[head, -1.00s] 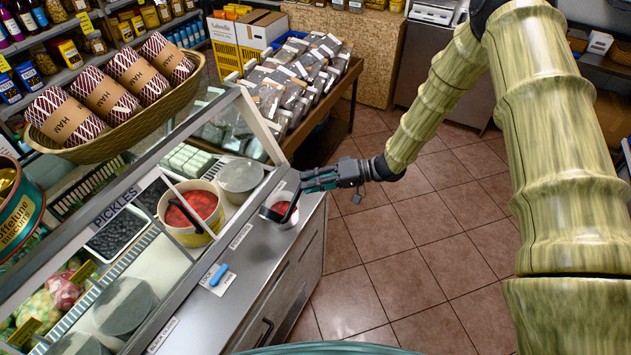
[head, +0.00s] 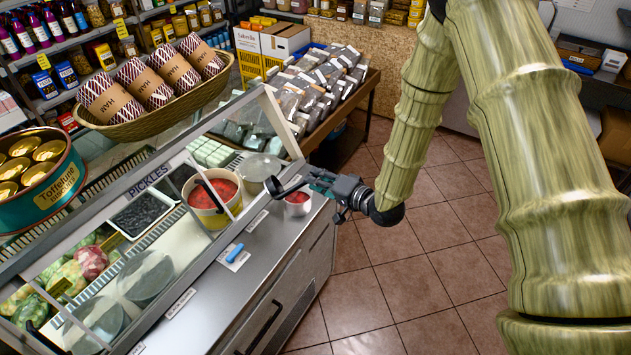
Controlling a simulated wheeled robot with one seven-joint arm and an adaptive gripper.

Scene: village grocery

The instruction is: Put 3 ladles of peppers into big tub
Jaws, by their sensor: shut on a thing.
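My gripper (head: 318,182) is shut on a black ladle (head: 274,186), above the metal counter. The ladle is just above and left of a small whitish tub (head: 298,210) with red peppers in it; it looks clear of the tub. I cannot tell whether the ladle's bowl holds anything. A larger cream and yellow tub (head: 217,220) of red peppers stands in the glass display case, left of my gripper. A dark curved strip lies over its peppers; I cannot tell what it is.
The metal counter (head: 262,283) has a blue-handled item (head: 234,253) and labels on it. A round grey lid (head: 262,165) is beside that tub. Tiled floor (head: 420,265) is free at right.

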